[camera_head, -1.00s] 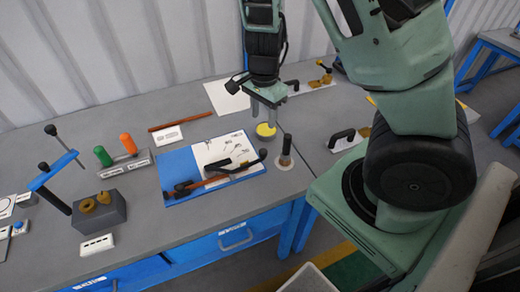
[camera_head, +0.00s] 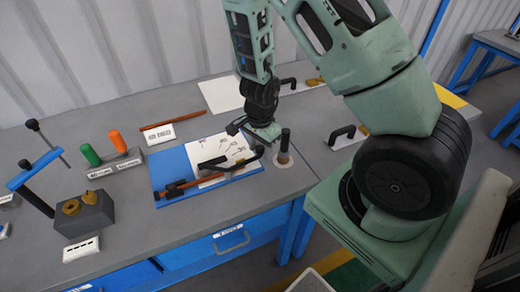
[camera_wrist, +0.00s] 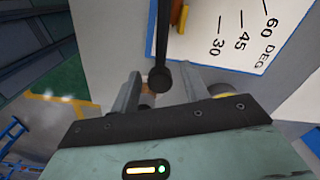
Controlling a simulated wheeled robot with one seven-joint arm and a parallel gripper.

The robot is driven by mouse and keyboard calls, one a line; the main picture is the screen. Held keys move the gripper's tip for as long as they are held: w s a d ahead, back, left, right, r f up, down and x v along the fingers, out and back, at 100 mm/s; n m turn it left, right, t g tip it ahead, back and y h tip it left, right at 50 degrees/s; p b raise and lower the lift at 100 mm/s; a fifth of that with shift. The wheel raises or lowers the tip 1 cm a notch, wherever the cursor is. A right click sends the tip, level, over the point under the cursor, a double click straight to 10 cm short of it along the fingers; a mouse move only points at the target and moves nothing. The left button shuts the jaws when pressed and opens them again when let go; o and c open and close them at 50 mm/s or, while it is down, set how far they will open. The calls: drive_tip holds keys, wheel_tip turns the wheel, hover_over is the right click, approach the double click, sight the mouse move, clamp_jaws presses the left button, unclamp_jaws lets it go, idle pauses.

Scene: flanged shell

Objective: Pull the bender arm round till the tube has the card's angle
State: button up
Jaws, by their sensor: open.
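The tube bender lies on a blue board (camera_head: 160,177), with a reddish-brown tube (camera_head: 208,181) across it. The black bender arm (camera_head: 240,164) points right and ends in a round knob. The white angle card (camera_head: 205,147) lies behind it; in the wrist view the card (camera_wrist: 265,35) shows 30, 45 and 60 degree marks. My gripper (camera_head: 262,135) is open above the arm's knob end. In the wrist view the bender arm (camera_wrist: 162,35) runs down to its knob between my gripper's two fingers (camera_wrist: 160,85), with gaps on both sides. The gripper's height above the knob is unclear.
A dark upright post (camera_head: 284,141) stands close right of my gripper. A green handle (camera_head: 91,154) and an orange handle (camera_head: 117,141) stand in a rack at left. A blue-armed fixture (camera_head: 35,170) stands further left. A loose rod (camera_head: 172,120) lies behind the board.

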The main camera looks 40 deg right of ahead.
clamp_jaws()
drive_tip(key=shift+w, duration=0.1)
drive_tip(key=shift+w+d+r+n+p, duration=0.15)
drive_tip(key=shift+w+d+n+p, duration=0.3)
drive_tip(key=shift+w+n, duration=0.2)
drive_tip(key=w+n, duration=0.1)
drive_tip(key=w, duration=0.1)
drive_tip(key=w+n+p, duration=0.1)
drive_tip(key=w+n, duration=0.1)
drive_tip(key=w, duration=0.1)
drive_tip(key=w+d+n+p, duration=0.1)
drive_tip(key=w+n, duration=0.1)
drive_tip(key=shift+w+d, duration=0.1)
drive_tip(key=shift+w, duration=0.2)
drive_tip(key=w+n, duration=0.1)
drive_tip(key=w, duration=0.1)
drive_tip(key=w+a+n+b, duration=0.1)
drive_tip(key=w+n, duration=0.2)
drive_tip(key=w, duration=0.2)
drive_tip(key=shift+a+f+n+b, duration=0.2)
drive_tip(key=shift+a+n+b, duration=0.15)
drive_tip(key=shift+a+b, duration=0.05)
drive_tip(key=shift+w+a+r+n+b, duration=0.1)
drive_tip(key=shift+w+a+n+b, duration=0.15)
drive_tip(key=shift+w+a+n, duration=0.3)
drive_tip(key=shift+w+a+n+b, duration=0.25)
drive_tip(key=shift+w+n, duration=0.1)
drive_tip(key=shift+w, duration=0.3)
